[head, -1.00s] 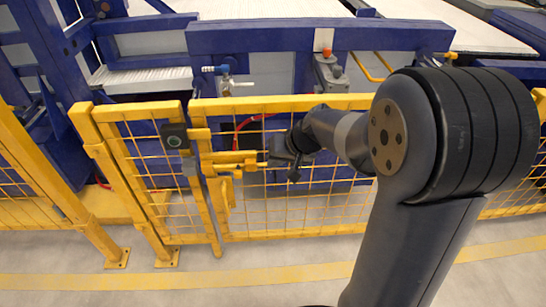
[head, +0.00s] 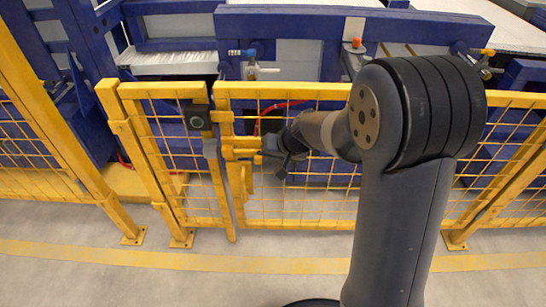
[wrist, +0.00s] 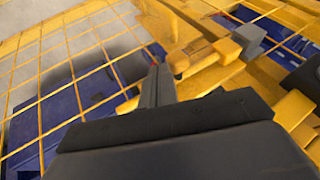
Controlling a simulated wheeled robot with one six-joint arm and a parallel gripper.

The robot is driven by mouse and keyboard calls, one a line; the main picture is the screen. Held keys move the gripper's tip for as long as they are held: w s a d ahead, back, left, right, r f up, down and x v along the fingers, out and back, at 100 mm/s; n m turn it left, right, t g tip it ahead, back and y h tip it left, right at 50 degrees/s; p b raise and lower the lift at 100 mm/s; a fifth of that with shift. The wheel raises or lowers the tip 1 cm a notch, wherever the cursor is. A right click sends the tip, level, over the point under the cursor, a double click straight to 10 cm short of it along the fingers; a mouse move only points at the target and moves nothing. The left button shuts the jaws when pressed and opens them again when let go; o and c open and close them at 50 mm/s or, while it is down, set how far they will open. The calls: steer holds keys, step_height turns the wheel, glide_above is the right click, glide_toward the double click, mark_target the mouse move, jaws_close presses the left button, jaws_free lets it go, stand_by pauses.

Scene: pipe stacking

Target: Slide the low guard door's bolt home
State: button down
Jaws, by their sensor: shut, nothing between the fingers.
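The low yellow mesh guard door (head: 300,190) stands upright in its fence line, next to a narrower mesh panel (head: 170,150) on the left. The yellow bolt (head: 240,154) lies across the upright at their junction; in the wrist view its end (wrist: 180,62) shows just beyond my fingers. A grey block (head: 210,148) sits on the left side of the junction and also shows in the wrist view (wrist: 248,38). My gripper (head: 283,168) is shut and empty, just right of the bolt. Its fingertips (wrist: 158,82) look close to the bolt's end; I cannot tell if they touch.
A dark box with a round face (head: 197,118) is mounted above the bolt. Blue machine frames (head: 300,25) stand behind the fence, with a red hose (head: 270,112) between. The floor (head: 120,280) in front, with a yellow stripe, is clear.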

steer(key=a+p, duration=0.1)
steer(key=a, duration=0.5)
steer(key=shift+w+a+r, duration=0.1)
steer(key=shift+a, duration=0.05)
